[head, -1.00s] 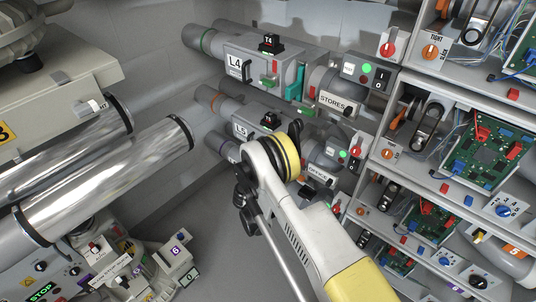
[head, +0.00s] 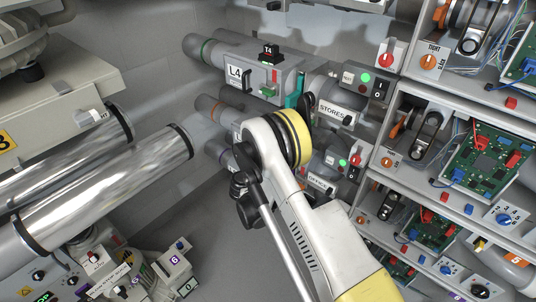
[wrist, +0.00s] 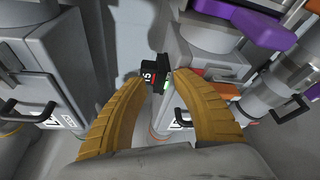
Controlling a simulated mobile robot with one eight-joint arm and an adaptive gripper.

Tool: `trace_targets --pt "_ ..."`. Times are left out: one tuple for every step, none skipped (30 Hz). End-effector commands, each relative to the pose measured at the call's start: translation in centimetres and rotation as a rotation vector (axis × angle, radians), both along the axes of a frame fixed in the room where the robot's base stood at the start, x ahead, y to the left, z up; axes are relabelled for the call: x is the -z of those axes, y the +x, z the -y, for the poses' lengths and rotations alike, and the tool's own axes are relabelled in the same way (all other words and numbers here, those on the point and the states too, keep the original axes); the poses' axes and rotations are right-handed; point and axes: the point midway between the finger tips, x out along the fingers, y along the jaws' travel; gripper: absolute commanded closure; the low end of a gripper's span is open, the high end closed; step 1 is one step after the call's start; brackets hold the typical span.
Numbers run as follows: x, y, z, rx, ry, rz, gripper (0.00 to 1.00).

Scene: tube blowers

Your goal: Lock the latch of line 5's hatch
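Line 5's grey unit shows in the head view only as its orange-banded pipe (head: 207,105) and an edge of its label; my arm hides its hatch and latch. In the wrist view my gripper (wrist: 162,80) is open, its two yellow ridged fingers apart with nothing held. I cannot tell whether a finger touches any of these, nor the latch's position.
Line 4's unit (head: 248,75) with its black T4 block (head: 269,52) stands above. The STORES blower (head: 336,110) and OFFICE blower (head: 318,183) are to the right. A shelf rack (head: 395,150) with circuit boards fills the right side. Shiny pipes (head: 110,185) lie left.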

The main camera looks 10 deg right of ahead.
Motion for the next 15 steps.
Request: trace_targets --pt "-0.38 -0.02 0.04 0.001 0.0 -0.001 0.67" --pt "-0.52 -0.03 0.05 0.001 0.0 -0.001 0.67" --pt "-0.64 -0.04 0.06 0.001 0.0 -0.001 0.67" --pt "-0.69 -0.03 0.06 0.001 0.0 -0.001 0.67" --pt "-0.7 -0.04 0.07 0.001 0.0 -0.001 0.67" --pt "-0.7 -0.04 0.07 0.001 0.0 -0.001 0.67" --pt "-0.69 -0.03 0.06 0.001 0.001 0.0 0.67" --pt "-0.68 -0.04 0.07 0.002 0.001 -0.001 0.67" --pt "-0.68 -0.04 0.08 0.002 0.001 -0.001 0.67" --pt "-0.67 -0.05 0.08 0.002 0.001 -0.001 0.67" --pt "-0.65 -0.05 0.07 0.002 0.001 -0.001 0.67" --pt "-0.64 -0.06 0.03 0.002 -0.003 -0.004 0.67" --pt "-0.6 -0.07 -0.05 0.005 -0.011 -0.013 0.67" --pt "-0.53 -0.09 -0.22 0.008 -0.025 -0.027 0.67" --pt "-0.35 -0.17 -0.54 0.015 -0.056 -0.06 0.67"
